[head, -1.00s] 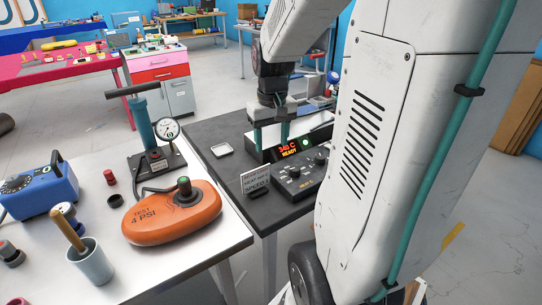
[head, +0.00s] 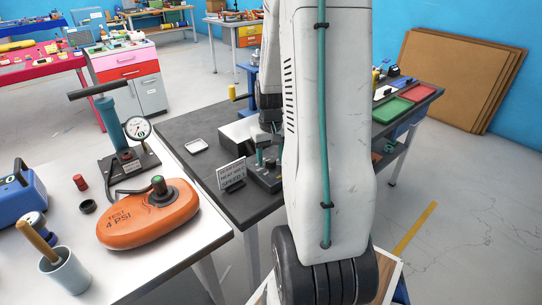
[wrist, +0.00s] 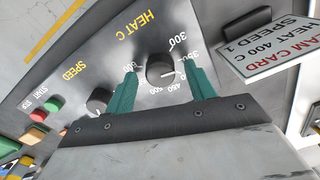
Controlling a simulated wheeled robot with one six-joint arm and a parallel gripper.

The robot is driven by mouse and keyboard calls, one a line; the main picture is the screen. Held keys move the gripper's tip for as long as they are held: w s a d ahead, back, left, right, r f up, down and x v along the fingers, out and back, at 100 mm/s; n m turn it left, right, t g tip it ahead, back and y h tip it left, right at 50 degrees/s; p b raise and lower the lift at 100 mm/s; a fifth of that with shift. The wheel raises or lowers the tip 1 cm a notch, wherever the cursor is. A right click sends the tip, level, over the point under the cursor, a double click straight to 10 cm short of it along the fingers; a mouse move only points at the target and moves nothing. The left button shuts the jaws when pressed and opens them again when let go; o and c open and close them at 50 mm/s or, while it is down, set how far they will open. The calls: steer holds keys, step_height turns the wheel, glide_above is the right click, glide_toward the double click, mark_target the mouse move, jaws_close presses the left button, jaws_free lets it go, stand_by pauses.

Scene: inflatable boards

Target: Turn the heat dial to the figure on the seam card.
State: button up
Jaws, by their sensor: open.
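The heat dial (wrist: 160,68), a dark round knob under the label HEAT C, sits on the grey control panel in the wrist view. Figures ring it, and my right finger covers part of the ring. I cannot surely tell which figure its pointer meets. My gripper (wrist: 161,76) is open, one teal finger on each side of the dial; I cannot tell whether they touch it. The seam card (wrist: 268,48) stands beside the panel and reads HEAT 400 C, SPEED 1. It also shows in the head view (head: 231,174), where my arm hides most of the control box (head: 264,178).
The speed dial (wrist: 98,98) is close to my left finger, with a green button (wrist: 52,105) and a red button (wrist: 38,116) further left. A small white tray (head: 196,146) lies on the dark bench. An orange inflatable (head: 148,214) lies on the white table.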

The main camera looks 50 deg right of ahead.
steer(key=shift+f, duration=0.1)
steer(key=c, duration=1)
steer(key=shift+m, duration=0.4)
steer(key=m, duration=0.3)
steer(key=shift+m, duration=1.9)
steer(key=o, duration=1)
